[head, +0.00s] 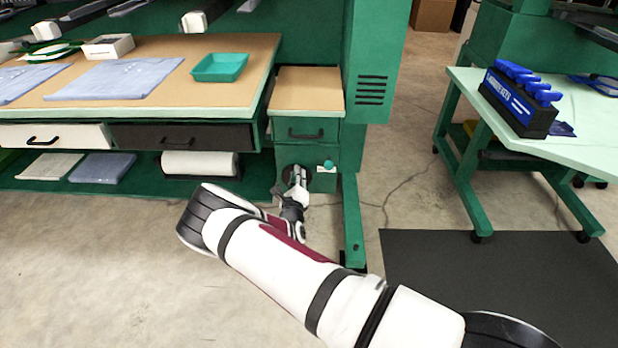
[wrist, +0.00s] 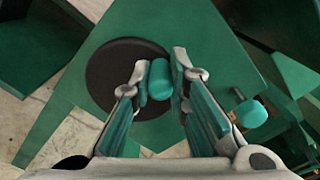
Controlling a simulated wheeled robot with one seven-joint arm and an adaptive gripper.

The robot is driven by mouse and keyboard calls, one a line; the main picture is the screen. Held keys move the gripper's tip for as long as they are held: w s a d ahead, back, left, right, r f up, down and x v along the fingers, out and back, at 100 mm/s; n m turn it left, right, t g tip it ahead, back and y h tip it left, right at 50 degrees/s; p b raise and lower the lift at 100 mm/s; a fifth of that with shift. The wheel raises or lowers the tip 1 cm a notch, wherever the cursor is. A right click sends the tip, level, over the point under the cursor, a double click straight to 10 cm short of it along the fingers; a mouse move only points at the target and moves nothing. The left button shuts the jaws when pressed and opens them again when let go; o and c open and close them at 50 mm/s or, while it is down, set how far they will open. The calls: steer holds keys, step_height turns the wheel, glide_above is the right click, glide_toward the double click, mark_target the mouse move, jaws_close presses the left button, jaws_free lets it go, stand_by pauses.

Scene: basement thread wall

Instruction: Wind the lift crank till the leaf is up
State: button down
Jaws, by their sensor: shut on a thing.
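The lift crank shows in the wrist view as a dark round disc (wrist: 108,75) with a teal grip knob (wrist: 160,80) on a green panel. My gripper (wrist: 161,82) is shut on this knob, with one finger on each side of it. In the head view my gripper (head: 297,176) is at the green cabinet front, below a small drawer, and it hides most of the crank. A wood-topped section (head: 308,90) sits level above that drawer, slightly lower than the bench top beside it. I cannot tell for sure whether this section is the leaf.
A second teal knob (wrist: 251,113) is close to the right finger; it also shows in the head view (head: 328,165). A green post (head: 352,220) stands right of the crank. The workbench (head: 150,100) is left, a mint table (head: 590,150) right.

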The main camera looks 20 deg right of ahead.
mark_target(308, 183)
steer(key=shift+s+d, duration=0.1)
steer(key=shift+d, duration=0.5)
steer(key=shift+s+d+f, duration=0.3)
steer(key=shift+d+f, duration=0.35)
steer(key=shift+d, duration=0.15)
steer(key=shift+s+d+f, duration=0.25)
steer(key=shift+d+f, duration=0.35)
steer(key=shift+d, duration=0.2)
steer(key=shift+f, duration=0.15)
steer(key=f+b, duration=0.2)
steer(key=f, duration=0.1)
steer(key=shift+w+a+f, duration=0.15)
steer(key=shift+a+f, duration=0.15)
steer(key=shift+a, duration=0.05)
steer(key=c, duration=1.5)
jaws_free()
steer(key=shift+a, duration=0.15)
steer(key=shift+r, duration=0.15)
